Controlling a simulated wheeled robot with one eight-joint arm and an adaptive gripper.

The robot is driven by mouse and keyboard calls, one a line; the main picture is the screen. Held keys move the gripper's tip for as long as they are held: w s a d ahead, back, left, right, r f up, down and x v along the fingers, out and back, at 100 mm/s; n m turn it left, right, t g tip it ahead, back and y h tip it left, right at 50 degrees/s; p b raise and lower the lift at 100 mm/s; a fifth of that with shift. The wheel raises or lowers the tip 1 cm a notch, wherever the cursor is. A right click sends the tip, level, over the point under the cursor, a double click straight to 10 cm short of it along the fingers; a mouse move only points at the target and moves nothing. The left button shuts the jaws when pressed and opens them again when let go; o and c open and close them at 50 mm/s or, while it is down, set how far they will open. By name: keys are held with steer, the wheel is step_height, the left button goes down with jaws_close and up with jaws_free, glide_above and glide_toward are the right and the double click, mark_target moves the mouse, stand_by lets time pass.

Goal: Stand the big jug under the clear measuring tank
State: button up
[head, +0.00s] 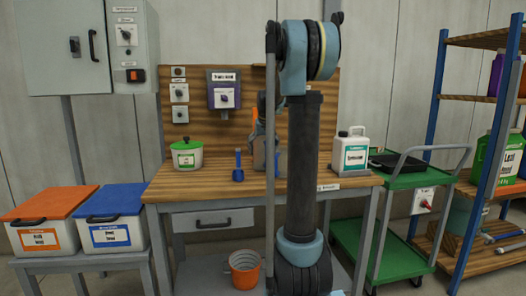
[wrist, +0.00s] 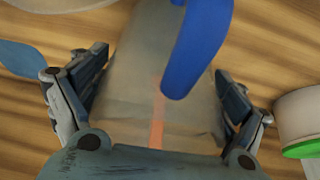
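A see-through greyish vessel (wrist: 145,75) with a blue curved handle or lever (wrist: 200,45) and an orange-red line lies between the fingers of my gripper (wrist: 162,65). The fingers stand apart on either side; contact is unclear. In the head view the greyish vessel (head: 260,156) stands on the bench, partly hidden behind my arm. I cannot tell whether it is the measuring tank. A white jug (head: 350,150) with a teal label stands upright on the bench to the right. A larger green jug (head: 484,164) is on the rack at far right. Which is the big jug is unclear.
The wooden bench (head: 215,184) holds a green-lidded pot (head: 187,155) and a small blue item (head: 238,166). An orange bucket (head: 245,270) is below. A green trolley (head: 402,180) stands right; orange-lidded (head: 38,238) and blue-lidded (head: 115,234) boxes stand left.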

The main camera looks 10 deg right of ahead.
stand_by(0.4)
steer(key=v, duration=1.2)
steer(key=shift+s, duration=0.15)
